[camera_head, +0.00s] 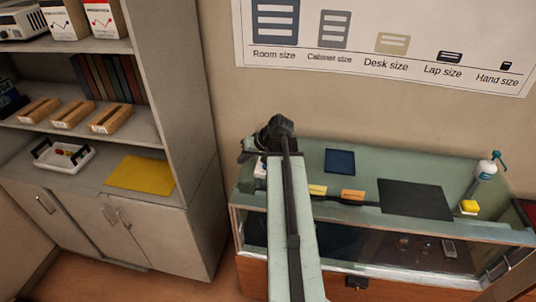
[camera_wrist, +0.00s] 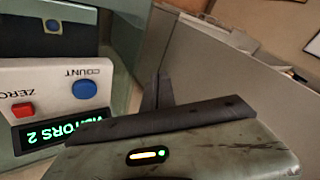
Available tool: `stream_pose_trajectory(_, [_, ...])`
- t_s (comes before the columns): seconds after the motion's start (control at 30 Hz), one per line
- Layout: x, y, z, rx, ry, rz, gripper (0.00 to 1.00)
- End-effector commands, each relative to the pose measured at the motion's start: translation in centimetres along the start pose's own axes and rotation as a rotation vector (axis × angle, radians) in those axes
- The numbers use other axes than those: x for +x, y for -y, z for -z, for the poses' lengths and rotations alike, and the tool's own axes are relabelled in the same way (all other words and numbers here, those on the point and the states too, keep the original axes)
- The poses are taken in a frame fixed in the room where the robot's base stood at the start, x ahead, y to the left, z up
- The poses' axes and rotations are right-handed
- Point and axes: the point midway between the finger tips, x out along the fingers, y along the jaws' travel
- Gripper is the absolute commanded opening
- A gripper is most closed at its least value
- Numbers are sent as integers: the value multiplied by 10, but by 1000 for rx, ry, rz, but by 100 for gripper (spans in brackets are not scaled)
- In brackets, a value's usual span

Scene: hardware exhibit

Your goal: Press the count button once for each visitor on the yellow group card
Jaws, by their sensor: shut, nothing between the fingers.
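The counter (camera_wrist: 50,95) is a white box, seen upside down in the wrist view. It has a blue COUNT button (camera_wrist: 84,89), a red ZERO button (camera_wrist: 22,110) and a green display (camera_wrist: 50,130) that reads visitors 2, partly covered. My gripper (camera_wrist: 158,92) is shut and empty, to the right of the blue button and apart from it in the picture. In the head view my gripper (camera_head: 252,148) is at the left end of the green case, mostly hiding the counter (camera_head: 260,169). A small yellow card (camera_head: 317,190) stands there; its writing is too small to read.
A shelf unit (camera_head: 180,80) stands left, with a yellow sheet (camera_head: 141,175) and a white tray (camera_head: 64,156).

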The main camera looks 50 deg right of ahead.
Motion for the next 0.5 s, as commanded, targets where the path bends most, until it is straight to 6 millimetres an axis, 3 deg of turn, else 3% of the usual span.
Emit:
stream_pose_trajectory(0.03, [-29,-17,16,28,-47,3,0])
stream_pose_trajectory(0.2, [-74,-58,38,77,-157,11,0])
stream_pose_trajectory(0.3, [-85,-68,42,88,-186,12,0])
stream_pose_trajectory(0.5, [-86,-71,42,90,-193,12,0])
